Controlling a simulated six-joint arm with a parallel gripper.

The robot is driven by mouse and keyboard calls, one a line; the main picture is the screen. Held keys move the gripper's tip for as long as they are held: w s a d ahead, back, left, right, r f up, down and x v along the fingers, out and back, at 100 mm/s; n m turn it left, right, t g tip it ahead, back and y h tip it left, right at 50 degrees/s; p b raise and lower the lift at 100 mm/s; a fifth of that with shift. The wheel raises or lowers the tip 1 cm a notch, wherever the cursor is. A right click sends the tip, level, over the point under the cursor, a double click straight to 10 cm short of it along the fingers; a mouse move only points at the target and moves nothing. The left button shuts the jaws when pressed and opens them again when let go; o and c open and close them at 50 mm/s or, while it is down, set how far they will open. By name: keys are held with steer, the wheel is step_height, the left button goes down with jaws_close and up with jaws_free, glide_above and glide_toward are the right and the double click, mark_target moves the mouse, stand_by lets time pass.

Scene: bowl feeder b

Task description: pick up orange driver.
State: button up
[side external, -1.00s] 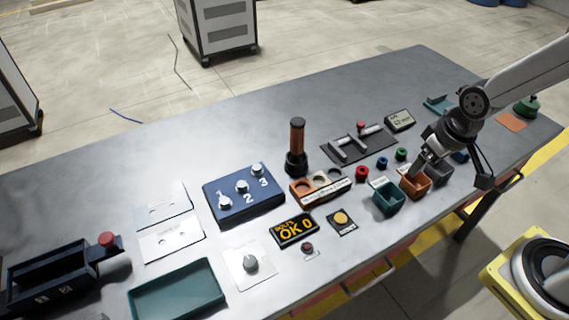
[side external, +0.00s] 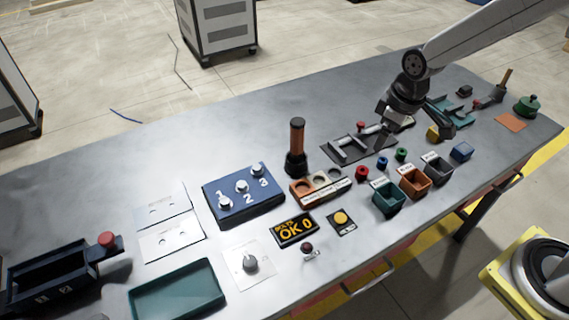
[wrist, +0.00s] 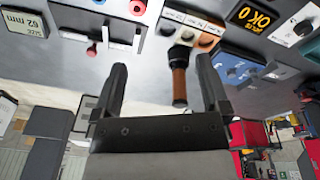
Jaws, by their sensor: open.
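The orange driver (side external: 297,138) stands upright with its black lower end on the table, left of the bins. In the wrist view the driver's orange handle (wrist: 179,82) shows between the fingers, nearer the right one, with its black base farther off. My gripper (side external: 382,138) is to the right of the driver, above the table near the dark fixture, and apart from the driver. In the wrist view my gripper (wrist: 162,72) is open, with nothing between its fingertips.
A dark fixture with grey bars (side external: 350,149) lies right of the driver. A three-hole block (side external: 318,190) is in front of it, and a blue numbered panel (side external: 243,197) to its left. Teal (side external: 389,204), orange (side external: 414,189) and grey (side external: 437,175) bins line the front edge.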

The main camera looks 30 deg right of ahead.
steer(key=w+a+n+g, duration=0.1)
steer(key=w+a+n, duration=0.4)
steer(key=w, duration=0.5)
steer(key=n, duration=0.7)
glide_above(297, 133)
steer(key=d, duration=0.2)
steer(key=shift+a+f+g, duration=0.25)
steer(key=shift+f+g, duration=0.15)
steer(key=shift+f, duration=0.4)
steer(key=shift+w+a+f+n, duration=0.1)
steer(key=shift+w+a+n, duration=0.35)
steer(key=shift+n, duration=0.05)
steer(key=shift+f, duration=0.1)
steer(key=shift+f, duration=1.2)
steer(key=shift+f, duration=0.1)
steer(key=shift+w+d+f, duration=0.1)
steer(key=shift+w+f, duration=0.05)
steer(key=shift+f, duration=1.1)
steer(key=shift+w+d+f, duration=0.1)
steer(key=shift+f, duration=1.15)
